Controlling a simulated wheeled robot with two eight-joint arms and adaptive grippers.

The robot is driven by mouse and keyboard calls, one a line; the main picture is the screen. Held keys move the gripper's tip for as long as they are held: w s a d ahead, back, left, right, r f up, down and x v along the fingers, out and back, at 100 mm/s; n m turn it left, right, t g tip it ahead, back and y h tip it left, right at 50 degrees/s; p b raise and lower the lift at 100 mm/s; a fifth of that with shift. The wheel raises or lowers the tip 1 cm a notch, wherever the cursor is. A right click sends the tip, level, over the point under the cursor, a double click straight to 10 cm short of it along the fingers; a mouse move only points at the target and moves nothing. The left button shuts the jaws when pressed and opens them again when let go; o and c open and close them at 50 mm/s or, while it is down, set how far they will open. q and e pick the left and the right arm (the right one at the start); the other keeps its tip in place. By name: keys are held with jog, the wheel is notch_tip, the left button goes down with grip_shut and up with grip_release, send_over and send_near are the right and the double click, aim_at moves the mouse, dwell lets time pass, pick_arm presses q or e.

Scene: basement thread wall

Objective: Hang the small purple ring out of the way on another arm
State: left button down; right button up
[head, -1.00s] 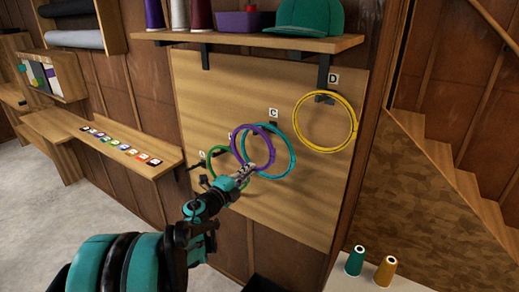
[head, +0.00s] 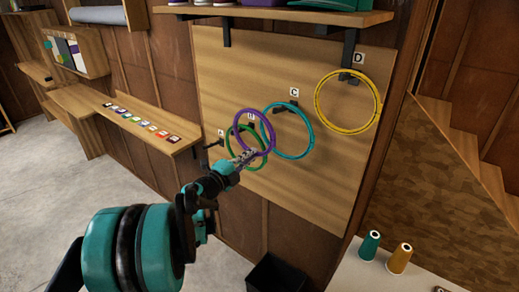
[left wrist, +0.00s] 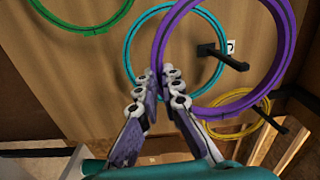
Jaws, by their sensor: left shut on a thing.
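My left gripper (head: 248,156) is shut on the lower edge of the purple ring (head: 272,128), held upright in front of the peg board. In the left wrist view the purple ring (left wrist: 288,45) overlaps the cyan ring and the black arm by label C (left wrist: 222,56). The cyan ring (head: 311,135) hangs at arm C (head: 287,106), the yellow ring (head: 379,102) on arm D (head: 350,76). Arm A (head: 212,144) looks bare. The green ring's support is hidden. My right gripper is out of view.
A shelf (head: 285,14) runs above the board (head: 300,190). A side ledge (head: 130,125) holds a row of coloured tags. Teal (head: 369,246) and orange (head: 400,259) thread cones stand on a pale surface at lower right. A dark bin (head: 280,275) is below the board.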

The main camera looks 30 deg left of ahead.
pick_arm(q)
jog(key=a+f+n+b, duration=0.3)
jog(key=a+f+b, duration=0.3)
jog(key=a+f, duration=0.65)
jog(key=w+a+f+m+p, duration=0.2)
jog(key=w+a+m, duration=0.3)
jog(key=w+m, duration=0.3)
jog(key=shift+w+a+f+p, duration=0.15)
jog(key=shift+w+f+p, duration=0.2)
jog(key=shift+w+p, duration=0.75)
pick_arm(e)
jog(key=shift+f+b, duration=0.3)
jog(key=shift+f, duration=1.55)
pick_arm(q)
jog(key=shift+w, duration=0.3)
jog(key=c, duration=1.4)
grip_release()
jog(key=shift+c, duration=0.2)
